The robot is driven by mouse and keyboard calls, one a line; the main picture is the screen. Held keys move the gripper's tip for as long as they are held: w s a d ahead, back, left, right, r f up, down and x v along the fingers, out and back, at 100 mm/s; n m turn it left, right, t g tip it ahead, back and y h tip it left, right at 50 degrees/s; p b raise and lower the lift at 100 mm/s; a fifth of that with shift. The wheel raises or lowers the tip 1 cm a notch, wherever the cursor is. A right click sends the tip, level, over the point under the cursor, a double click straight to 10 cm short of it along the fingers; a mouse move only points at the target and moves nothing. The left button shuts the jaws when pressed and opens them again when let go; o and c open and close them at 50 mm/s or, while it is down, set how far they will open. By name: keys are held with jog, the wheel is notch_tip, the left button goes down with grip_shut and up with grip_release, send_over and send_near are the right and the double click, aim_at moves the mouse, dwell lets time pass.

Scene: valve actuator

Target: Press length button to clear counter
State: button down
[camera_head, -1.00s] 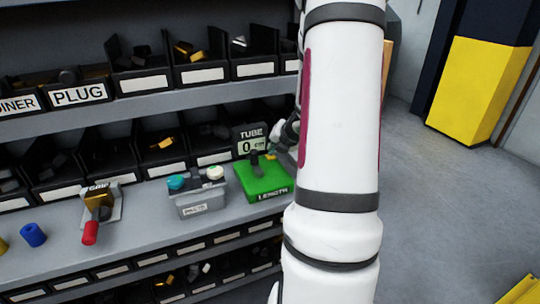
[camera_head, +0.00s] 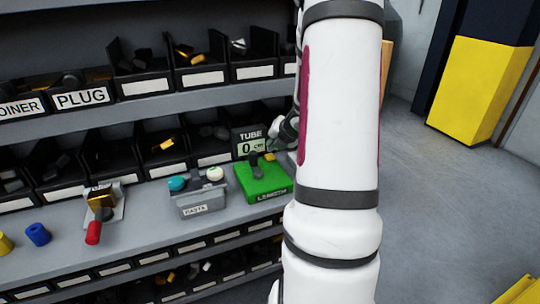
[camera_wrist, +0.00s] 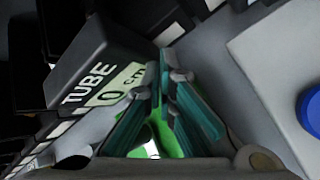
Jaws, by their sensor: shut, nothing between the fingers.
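The green box (camera_head: 264,186) labelled LENGTH sits on the grey shelf top, left of my arm. A dark upright lever (camera_head: 257,167) stands on it, and a small yellow piece (camera_head: 269,157) shows at its back edge. The TUBE counter (camera_head: 250,143) behind it reads 0 cm; it also shows in the wrist view (camera_wrist: 108,93). My gripper (camera_head: 275,146) is shut and empty, beside the counter and near the back of the green box. In the wrist view its teal-padded fingers (camera_wrist: 163,85) cover much of the green box (camera_wrist: 168,136). I cannot tell whether they touch anything.
A grey control box (camera_head: 202,202) with round teal and white buttons stands left of the green box. A red-handled lever (camera_head: 95,225) and a blue cylinder (camera_head: 37,234) are farther left. Rows of black bins fill the shelves. Open floor lies to the right.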

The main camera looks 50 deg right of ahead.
aim_at(272, 155)
notch_tip(272, 155, up, 5)
jog(key=p, duration=0.4)
jog(key=shift+p, duration=0.35)
dwell(0.7)
